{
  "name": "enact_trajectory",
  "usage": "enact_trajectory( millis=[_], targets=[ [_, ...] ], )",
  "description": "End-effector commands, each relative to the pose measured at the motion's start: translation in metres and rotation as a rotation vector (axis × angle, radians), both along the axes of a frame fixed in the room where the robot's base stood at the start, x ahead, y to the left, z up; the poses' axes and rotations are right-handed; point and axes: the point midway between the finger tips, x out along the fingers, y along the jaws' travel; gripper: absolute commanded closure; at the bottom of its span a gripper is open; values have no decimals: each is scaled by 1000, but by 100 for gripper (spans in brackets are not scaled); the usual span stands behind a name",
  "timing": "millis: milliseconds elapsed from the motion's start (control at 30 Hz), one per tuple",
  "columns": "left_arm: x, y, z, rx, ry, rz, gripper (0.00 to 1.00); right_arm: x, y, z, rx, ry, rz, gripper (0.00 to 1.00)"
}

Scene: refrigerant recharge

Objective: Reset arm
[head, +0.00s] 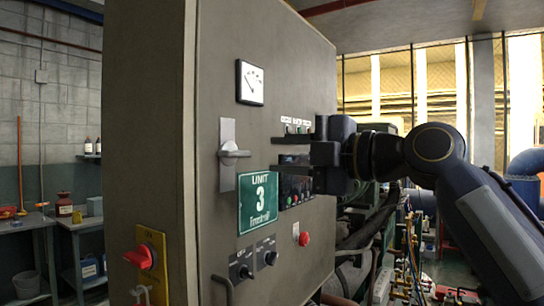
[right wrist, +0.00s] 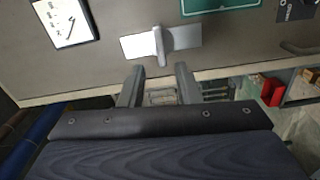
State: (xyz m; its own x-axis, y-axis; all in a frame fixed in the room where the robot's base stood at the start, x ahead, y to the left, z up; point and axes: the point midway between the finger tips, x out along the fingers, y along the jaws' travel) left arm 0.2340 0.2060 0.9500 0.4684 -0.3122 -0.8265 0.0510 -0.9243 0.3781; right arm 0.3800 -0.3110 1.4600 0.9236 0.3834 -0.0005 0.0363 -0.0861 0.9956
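My right arm reaches in from the right in the head view, and its gripper (head: 278,154) is in front of the grey cabinet (head: 155,120). In the right wrist view the two fingers of this gripper (right wrist: 159,72) stand apart with nothing between them. A silver door handle (head: 229,154) on a pale plate is just left of the fingertips. In the right wrist view this handle (right wrist: 160,44) lies just beyond the fingertips, apart from them. My left gripper is in neither view.
The cabinet front carries a gauge (head: 250,83), a green "UNIT 3" sign (head: 258,203), black knobs (head: 241,266) and a red button (head: 304,239). A red rotary switch (head: 139,257) is on its left side. A workbench (head: 80,222) stands at left; pipes and hoses (head: 405,255) are at right.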

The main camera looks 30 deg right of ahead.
Motion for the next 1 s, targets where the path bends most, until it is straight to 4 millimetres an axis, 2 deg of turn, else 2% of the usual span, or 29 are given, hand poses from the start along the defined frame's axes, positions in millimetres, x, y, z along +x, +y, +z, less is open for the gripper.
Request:
enact_trajectory(
  millis=[233,767,867,967,1000],
  targets=[
    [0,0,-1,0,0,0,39,-15,-7,0,0,0,-2,70],
    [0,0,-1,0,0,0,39,-14,-6,-1,3,4,-1,70],
    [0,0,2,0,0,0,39,-12,-3,-14,47,59,-1,70],
    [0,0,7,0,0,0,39,-8,5,-52,176,209,-10,70],
    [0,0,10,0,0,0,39,-7,10,-74,251,293,-22,70]
  ],
)
